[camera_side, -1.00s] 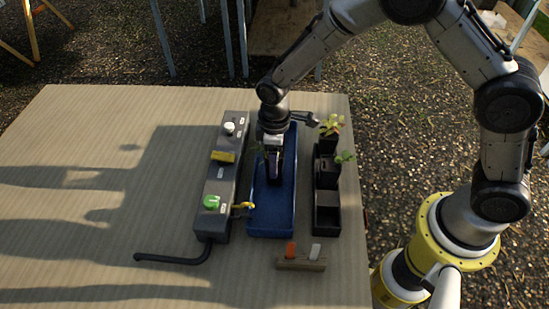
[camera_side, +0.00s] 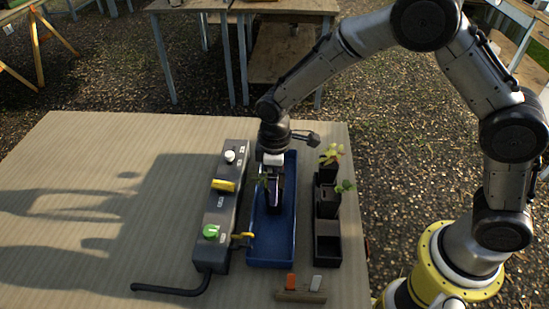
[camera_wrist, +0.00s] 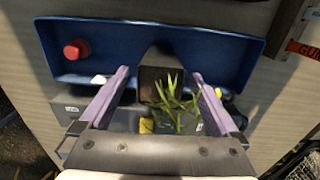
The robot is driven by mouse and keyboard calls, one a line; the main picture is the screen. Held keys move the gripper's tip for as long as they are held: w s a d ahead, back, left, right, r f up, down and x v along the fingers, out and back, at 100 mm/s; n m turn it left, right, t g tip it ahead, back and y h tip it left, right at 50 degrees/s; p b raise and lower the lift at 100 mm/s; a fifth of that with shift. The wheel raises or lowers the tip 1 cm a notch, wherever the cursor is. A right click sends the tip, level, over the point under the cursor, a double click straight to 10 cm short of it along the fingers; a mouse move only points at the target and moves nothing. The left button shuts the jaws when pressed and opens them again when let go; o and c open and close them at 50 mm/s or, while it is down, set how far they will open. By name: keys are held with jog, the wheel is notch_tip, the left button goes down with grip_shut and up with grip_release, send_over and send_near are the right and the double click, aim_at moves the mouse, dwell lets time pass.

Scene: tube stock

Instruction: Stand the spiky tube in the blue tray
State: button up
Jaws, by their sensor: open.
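The spiky tube is a dark, squarish pot (camera_wrist: 153,77) with thin green leaves (camera_wrist: 174,100). In the wrist view it stands against the blue tray (camera_wrist: 215,50), between my two purple fingers, with a gap on each side. My gripper (camera_wrist: 160,75) is open around it. In the side view my gripper (camera_side: 273,205) points down inside the blue tray (camera_side: 270,256), near its middle, and a few leaves show at its left. The tube is mostly hidden there. It looks upright, but its base is hidden, so I cannot tell whether it touches the tray floor.
A grey control box (camera_side: 212,253) with white, yellow and green knobs stands close left of the tray. A black rack (camera_side: 327,252) with two plants stands close right. A small switch block (camera_side: 300,296) lies in front. A red round thing (camera_wrist: 76,50) shows at the tray's left.

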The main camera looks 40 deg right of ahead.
notch_tip(320, 180, up, 11)
jog(key=shift+f, duration=0.15)
dwell(0.4)
jog(key=s+d+r+m+t, duration=0.2)
jog(key=s+d+r, duration=0.2)
jog(key=d+r, duration=0.3)
jog(key=s+d+r+m+t, duration=0.15)
jog(key=s+d+r, duration=0.3)
jog(key=r, duration=0.45)
jog(key=s+d+f+m+t, duration=0.1)
jog(key=s+d+f+m, duration=0.1)
jog(key=s, duration=0.5)
jog(key=s+d+f+m+t, duration=0.1)
jog(key=s+d+f+m, duration=0.1)
jog(key=s, duration=0.6)
jog(key=shift+s+f+m, duration=0.2)
jog(key=shift+f+m, duration=0.2)
jog(key=shift+m, duration=0.35)
